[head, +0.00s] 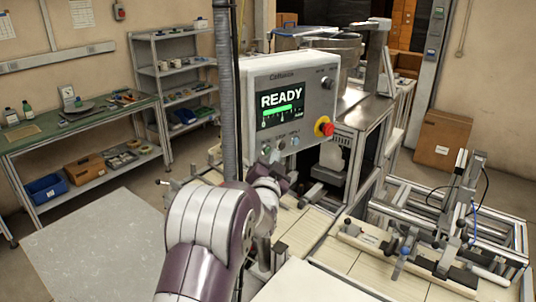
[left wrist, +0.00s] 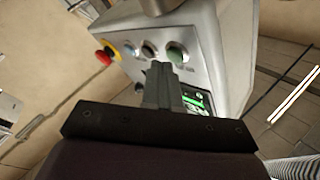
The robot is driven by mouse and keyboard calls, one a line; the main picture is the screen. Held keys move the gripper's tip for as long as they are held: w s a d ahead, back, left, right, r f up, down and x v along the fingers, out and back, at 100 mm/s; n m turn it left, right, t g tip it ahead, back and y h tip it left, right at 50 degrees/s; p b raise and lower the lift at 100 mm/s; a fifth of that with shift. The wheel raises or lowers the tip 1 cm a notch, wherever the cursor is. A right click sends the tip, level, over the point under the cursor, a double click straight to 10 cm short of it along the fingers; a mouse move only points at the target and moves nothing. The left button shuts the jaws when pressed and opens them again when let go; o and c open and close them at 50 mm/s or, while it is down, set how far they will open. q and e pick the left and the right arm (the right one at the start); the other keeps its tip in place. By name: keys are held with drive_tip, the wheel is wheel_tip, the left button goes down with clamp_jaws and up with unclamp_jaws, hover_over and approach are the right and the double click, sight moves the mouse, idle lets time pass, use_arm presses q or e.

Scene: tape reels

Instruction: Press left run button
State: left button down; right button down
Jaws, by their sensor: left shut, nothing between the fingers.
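The grey control box (head: 290,85) stands ahead, with a screen reading READY. A row of small round buttons (head: 280,144) sits under the screen; their labels are too small to read. In the left wrist view the box face is upside down, with a green button (left wrist: 177,53), a dark button (left wrist: 149,50) and a bluish button (left wrist: 129,47). My left gripper (head: 268,164) is just below the button row. In the wrist view its fingers (left wrist: 160,72) are shut, empty, and overlap the face near the green and dark buttons. Contact cannot be told. My right gripper is not in view.
A red emergency stop on a yellow ring (head: 324,127) sits right of the buttons; it also shows in the wrist view (left wrist: 104,56). A grey vertical conduit (head: 226,90) stands left of the box. A rail fixture (head: 420,245) fills the right front.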

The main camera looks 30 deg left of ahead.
use_arm(q)
drive_tip(key=shift+w+a, duration=0.15)
drive_tip(key=shift+a, duration=0.2)
idle(0.7)
drive_tip(key=shift+d+b, duration=0.1)
drive_tip(key=shift+b, duration=0.25)
drive_tip(key=shift+s+d+b, duration=0.3)
drive_tip(key=shift+d+b, duration=0.05)
drive_tip(key=shift+d, duration=0.3)
drive_tip(key=d, duration=0.1)
drive_tip(key=s+d, duration=0.1)
drive_tip(key=d, duration=0.1)
drive_tip(key=d+b, duration=0.1)
drive_tip(key=shift+s+d, duration=0.3)
drive_tip(key=shift+s, duration=0.1)
